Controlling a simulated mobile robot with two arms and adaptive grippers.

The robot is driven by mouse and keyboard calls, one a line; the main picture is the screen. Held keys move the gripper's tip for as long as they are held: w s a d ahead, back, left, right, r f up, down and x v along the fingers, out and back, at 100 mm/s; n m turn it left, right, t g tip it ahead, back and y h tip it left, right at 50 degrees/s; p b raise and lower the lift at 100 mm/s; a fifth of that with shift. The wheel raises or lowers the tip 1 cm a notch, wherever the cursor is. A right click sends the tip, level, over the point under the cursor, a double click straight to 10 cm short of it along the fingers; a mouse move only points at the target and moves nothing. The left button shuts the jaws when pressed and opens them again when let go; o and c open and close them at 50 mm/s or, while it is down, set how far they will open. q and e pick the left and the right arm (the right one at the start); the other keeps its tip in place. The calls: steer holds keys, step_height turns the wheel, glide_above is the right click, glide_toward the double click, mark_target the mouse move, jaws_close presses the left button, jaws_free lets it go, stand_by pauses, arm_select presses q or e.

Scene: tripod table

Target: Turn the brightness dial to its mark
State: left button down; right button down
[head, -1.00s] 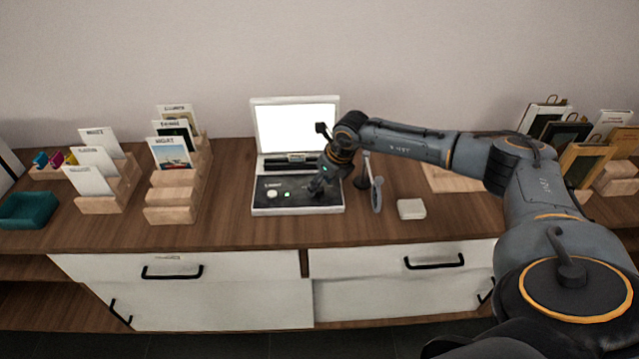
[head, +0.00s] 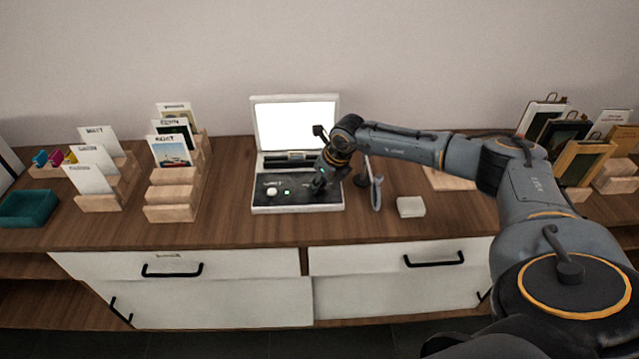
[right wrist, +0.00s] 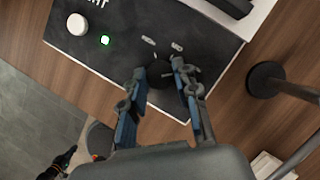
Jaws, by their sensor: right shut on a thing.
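The device (head: 262,207) is a white box with a dark control panel and a lit white screen (head: 297,127) standing behind it. The brightness dial (right wrist: 159,74) is a dark round knob on the panel in the right wrist view. My right gripper (right wrist: 162,82) is over the panel with its two fingers on either side of the dial, shut on it. In the head view the gripper (head: 319,184) hides the dial. A white round button (right wrist: 77,24) and a green light (right wrist: 105,40) are on the same panel. The dial's mark is hard to make out. My left gripper is not in view.
A dark stand (right wrist: 265,79) with a round base is close to the device's right side. A small white block (head: 410,207) lies further right. Wooden card holders (head: 170,213) stand left, frames (head: 583,160) right. The counter front is mostly clear.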

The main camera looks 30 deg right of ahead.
steer(key=n+y+b, duration=0.1)
steer(key=n+b, duration=0.3)
steer(key=shift+w+d+f+y, duration=0.1)
steer(key=shift+d+f+y, duration=0.1)
steer(key=shift+y, duration=0.2)
steer(key=n+g+b, duration=0.1)
steer(key=n+b, duration=0.1)
steer(key=shift+n+y, duration=0.3)
steer(key=shift+n, duration=0.1)
steer(key=shift+w+r+n+g+y+b, duration=0.15)
steer(key=shift+n+g+b, duration=0.1)
steer(key=shift+n+b, duration=0.4)
steer(key=shift+s+r+n+g+y+b, duration=0.2)
steer(key=shift+n+b, duration=0.25)
steer(key=shift+n, duration=0.3)
steer(key=shift+f, duration=0.1)
steer(key=c, duration=1)
jaws_free()
steer(key=v, duration=1.2)
steer(key=shift+w, duration=0.25)
